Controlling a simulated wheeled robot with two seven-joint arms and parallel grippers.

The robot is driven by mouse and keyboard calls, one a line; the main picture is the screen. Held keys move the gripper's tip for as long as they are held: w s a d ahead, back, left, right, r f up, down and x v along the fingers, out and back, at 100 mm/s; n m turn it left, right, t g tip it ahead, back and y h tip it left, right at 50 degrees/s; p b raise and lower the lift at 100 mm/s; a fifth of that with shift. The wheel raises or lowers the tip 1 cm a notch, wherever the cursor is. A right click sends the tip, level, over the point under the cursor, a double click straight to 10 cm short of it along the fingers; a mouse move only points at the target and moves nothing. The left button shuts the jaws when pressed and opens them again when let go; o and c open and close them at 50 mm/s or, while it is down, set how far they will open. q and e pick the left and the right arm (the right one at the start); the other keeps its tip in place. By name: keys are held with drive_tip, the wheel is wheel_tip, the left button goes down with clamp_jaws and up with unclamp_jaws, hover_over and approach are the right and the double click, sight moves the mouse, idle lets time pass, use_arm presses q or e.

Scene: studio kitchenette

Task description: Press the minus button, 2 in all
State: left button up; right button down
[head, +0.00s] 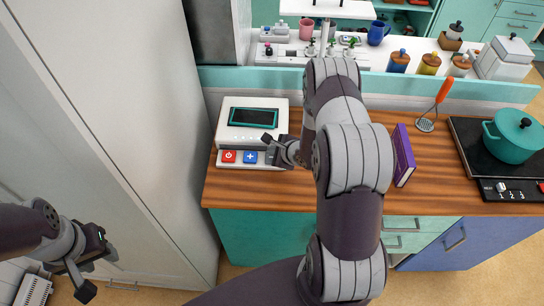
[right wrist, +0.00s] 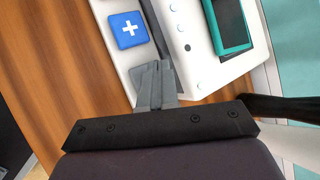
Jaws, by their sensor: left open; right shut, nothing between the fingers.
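A white appliance (head: 223,131) with a teal-framed dark screen (head: 253,117) sits at the left end of the wooden counter. Its front strip carries a red power button (head: 229,156) and a blue plus button (head: 250,157); the plus button also shows in the right wrist view (right wrist: 128,29). No minus button is visible; my right gripper covers the strip to the right of plus. My right gripper (head: 268,146) is shut and empty, its fingertips over that part; contact cannot be told. The closed fingers (right wrist: 154,84) also show beside plus in the right wrist view. My left gripper (head: 90,264) is open and empty, away from the counter.
A purple book (head: 404,155) stands right of my right arm. Beyond are a slotted utensil with an orange handle (head: 443,91) and a teal pot (head: 514,136) on a black hob. A raised shelf with jars and cups runs behind. A tall pale cabinet (head: 110,100) stands left.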

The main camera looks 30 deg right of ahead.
drive_tip(key=shift+f, duration=0.1)
idle(0.7)
drive_tip(key=shift+f, duration=0.35)
drive_tip(key=shift+f+b, duration=0.35)
drive_tip(key=shift+f, duration=0.1)
idle(0.6)
drive_tip(key=shift+r, duration=0.1)
drive_tip(key=shift+r+p, duration=0.8)
drive_tip(key=shift+p, duration=0.15)
wheel_tip(320, 180, up, 5)
drive_tip(key=p, duration=0.5)
drive_tip(key=shift+r, duration=0.1)
idle(0.5)
